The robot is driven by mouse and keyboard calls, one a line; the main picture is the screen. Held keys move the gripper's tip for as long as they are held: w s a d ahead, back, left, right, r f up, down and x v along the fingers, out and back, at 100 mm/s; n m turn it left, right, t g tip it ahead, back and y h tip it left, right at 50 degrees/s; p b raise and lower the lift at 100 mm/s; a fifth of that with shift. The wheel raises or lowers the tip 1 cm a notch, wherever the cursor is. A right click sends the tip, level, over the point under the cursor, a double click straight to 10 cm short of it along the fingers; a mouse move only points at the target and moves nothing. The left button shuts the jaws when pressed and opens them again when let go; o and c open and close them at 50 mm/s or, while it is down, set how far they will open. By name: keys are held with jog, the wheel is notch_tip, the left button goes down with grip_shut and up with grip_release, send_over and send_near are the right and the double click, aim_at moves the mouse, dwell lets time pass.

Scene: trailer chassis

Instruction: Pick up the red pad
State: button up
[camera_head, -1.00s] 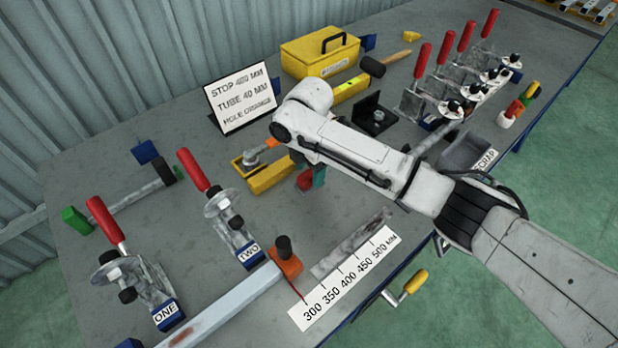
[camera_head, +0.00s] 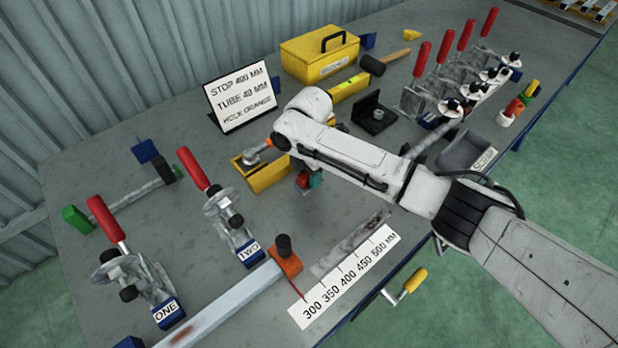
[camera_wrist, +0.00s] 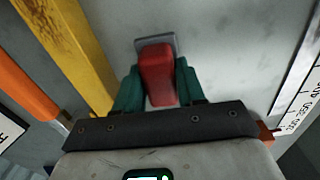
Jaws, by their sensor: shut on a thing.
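The red pad (camera_wrist: 157,75) is between the two teal fingers of my gripper (camera_wrist: 158,92) in the wrist view, with one finger along each side. A grey plate-like piece (camera_wrist: 155,42) shows at the pad's far end. In the head view, a bit of red pad (camera_head: 302,181) shows beside my gripper (camera_head: 315,180), low near the table just right of the yellow tray. My forearm hides part of this spot. My gripper is shut on the pad. I cannot tell whether the pad touches the table.
The yellow tray (camera_head: 268,180) with an orange-ended tool is close on the left. The white millimetre scale (camera_head: 345,277) and a steel strip lie towards the front edge. Clamp TWO (camera_head: 232,225) stands to the left. A black bracket (camera_head: 374,114) stands behind my arm.

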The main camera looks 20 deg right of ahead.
jog(key=shift+c, duration=0.8)
jog(key=shift+r, duration=0.15)
jog(key=shift+r, duration=0.25)
notch_tip(320, 180, up, 2)
jog(key=shift+w+r+b, duration=0.1)
jog(key=shift+b, duration=0.25)
jog(key=s+d+r+p, duration=0.1)
jog(key=s+r+p, duration=0.1)
jog(key=s+r, duration=0.8)
jog(key=shift+s+d, duration=0.4)
jog(key=shift+s, duration=1.6)
